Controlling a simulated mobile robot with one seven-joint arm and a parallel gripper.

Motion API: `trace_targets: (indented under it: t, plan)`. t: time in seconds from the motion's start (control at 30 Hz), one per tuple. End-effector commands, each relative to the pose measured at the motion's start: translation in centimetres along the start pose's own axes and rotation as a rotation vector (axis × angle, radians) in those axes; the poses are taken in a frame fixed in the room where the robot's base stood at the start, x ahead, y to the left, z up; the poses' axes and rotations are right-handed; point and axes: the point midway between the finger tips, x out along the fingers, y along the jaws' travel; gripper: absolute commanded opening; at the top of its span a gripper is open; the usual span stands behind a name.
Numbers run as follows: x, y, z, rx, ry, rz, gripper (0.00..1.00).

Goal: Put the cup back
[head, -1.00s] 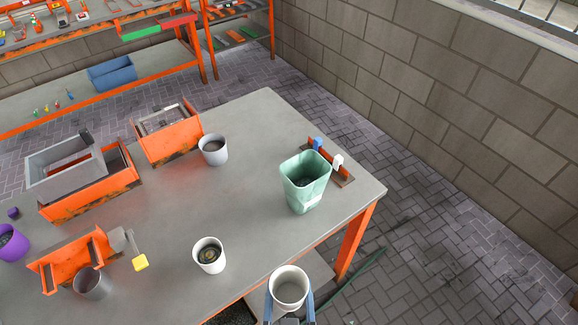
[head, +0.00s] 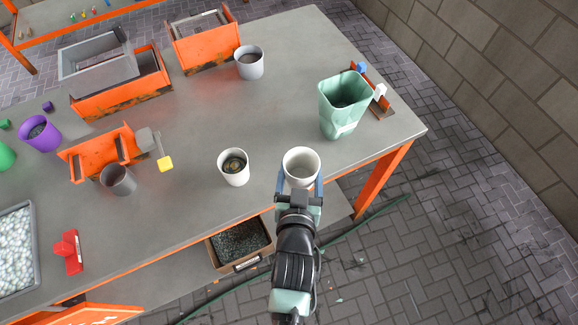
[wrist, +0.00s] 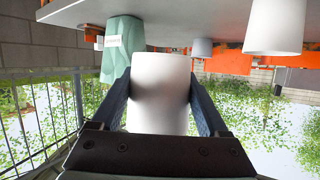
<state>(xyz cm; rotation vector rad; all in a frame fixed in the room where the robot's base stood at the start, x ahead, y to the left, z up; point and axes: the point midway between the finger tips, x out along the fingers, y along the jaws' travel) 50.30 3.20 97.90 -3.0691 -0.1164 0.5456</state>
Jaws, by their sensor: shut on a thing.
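My gripper (head: 300,186) is shut on a white cup (head: 300,164), one finger on each side. The cup is upright, mouth up, at the table's front edge in the head view; I cannot tell whether it touches the table. In the wrist view, the cup (wrist: 160,85) sits between the fingers. A second white cup (head: 231,178) with something dark inside stands on the grey table (head: 210,115), just left of the held cup. A pale grey cup (head: 249,68) stands farther back, and a dark grey cup (head: 118,181) farther left.
A green bin (head: 340,115) stands at the table's right, beside an orange rack (head: 376,98). Orange holders (head: 88,160) and boxes (head: 205,52) fill the left and back. A box of dark pellets (head: 240,242) sits below the table edge. The middle table is clear.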

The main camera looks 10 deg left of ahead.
Motion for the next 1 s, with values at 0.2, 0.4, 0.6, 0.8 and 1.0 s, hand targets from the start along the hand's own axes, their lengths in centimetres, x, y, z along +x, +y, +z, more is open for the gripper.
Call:
trace_targets:
  t: [0.2, 0.4, 0.6, 0.8, 1.0]
  plan:
    - [6.8, -2.6, -1.8, -0.028, 0.005, -0.070, 0.19]
    - [9.6, -4.2, -3.6, -0.048, -0.002, -0.108, 0.19]
    - [10.8, -4.6, -2.6, -0.057, -0.009, -0.118, 0.19]
    - [11.9, -4.5, 0.6, -0.056, -0.009, -0.116, 0.19]
    - [12.6, -4.4, 2.5, -0.056, -0.009, -0.116, 0.19]
